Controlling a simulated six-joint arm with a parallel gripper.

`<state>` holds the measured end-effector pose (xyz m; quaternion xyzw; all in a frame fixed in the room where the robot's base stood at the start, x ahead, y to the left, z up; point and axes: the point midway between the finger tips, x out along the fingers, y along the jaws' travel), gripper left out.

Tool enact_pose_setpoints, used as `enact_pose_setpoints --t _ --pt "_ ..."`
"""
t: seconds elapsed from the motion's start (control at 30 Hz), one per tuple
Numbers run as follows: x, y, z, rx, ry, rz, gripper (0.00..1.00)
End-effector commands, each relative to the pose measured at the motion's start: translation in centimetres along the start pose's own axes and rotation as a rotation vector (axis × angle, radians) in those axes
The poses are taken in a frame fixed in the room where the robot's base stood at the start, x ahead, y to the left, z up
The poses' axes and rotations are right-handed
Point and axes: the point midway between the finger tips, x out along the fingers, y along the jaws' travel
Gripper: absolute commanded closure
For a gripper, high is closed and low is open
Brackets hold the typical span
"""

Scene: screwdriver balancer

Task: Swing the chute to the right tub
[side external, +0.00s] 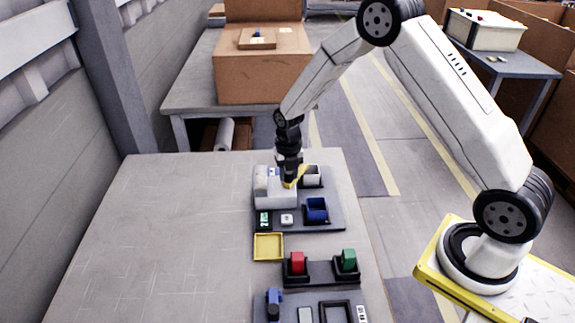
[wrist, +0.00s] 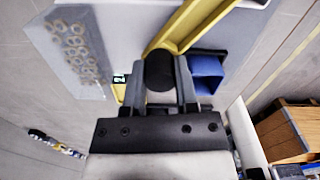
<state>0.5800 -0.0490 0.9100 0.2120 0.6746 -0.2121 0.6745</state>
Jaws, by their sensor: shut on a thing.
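The yellow chute (side external: 294,181) is on the white feeder unit (side external: 275,194). In the wrist view the chute (wrist: 190,22) runs toward the upper right, toward a white tub (side external: 312,173) whose edge seems to show at the top. A blue tub (side external: 316,209) is nearer the camera; in the wrist view it (wrist: 207,74) lies just right of my gripper, beside the chute. My gripper (wrist: 162,82) is shut on a round black knob (wrist: 160,68) at the chute's near end. In the side view my gripper (side external: 290,178) hides part of the knob and chute.
Ring-shaped parts (wrist: 75,45) lie in the feeder's tray. A small green display (side external: 264,218) and a white button (side external: 287,218) sit on the dark base. A yellow tray (side external: 268,246) and red (side external: 297,262) and green (side external: 348,260) pieces stand nearer. The left tabletop is clear.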

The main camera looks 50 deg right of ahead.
Motion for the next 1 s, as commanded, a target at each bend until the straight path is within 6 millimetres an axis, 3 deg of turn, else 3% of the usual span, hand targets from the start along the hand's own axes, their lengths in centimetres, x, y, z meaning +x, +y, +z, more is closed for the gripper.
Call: enact_pose_setpoints --t 0.2,0.23,0.3,0.33,0.77,1.0 --pt "-0.1 0.0 0.1 0.001 -0.001 0.001 1.00" --pt "-0.1 0.0 0.1 0.001 -0.001 0.001 0.54" --pt "-0.1 0.0 0.1 0.001 -0.001 0.000 0.31" --pt "-0.1 0.0 0.0 0.001 -0.001 0.000 0.28" --pt "-0.3 0.0 0.0 0.002 -0.001 0.000 0.28" --pt "-2.2 0.0 0.0 0.002 -0.002 0.001 0.28"
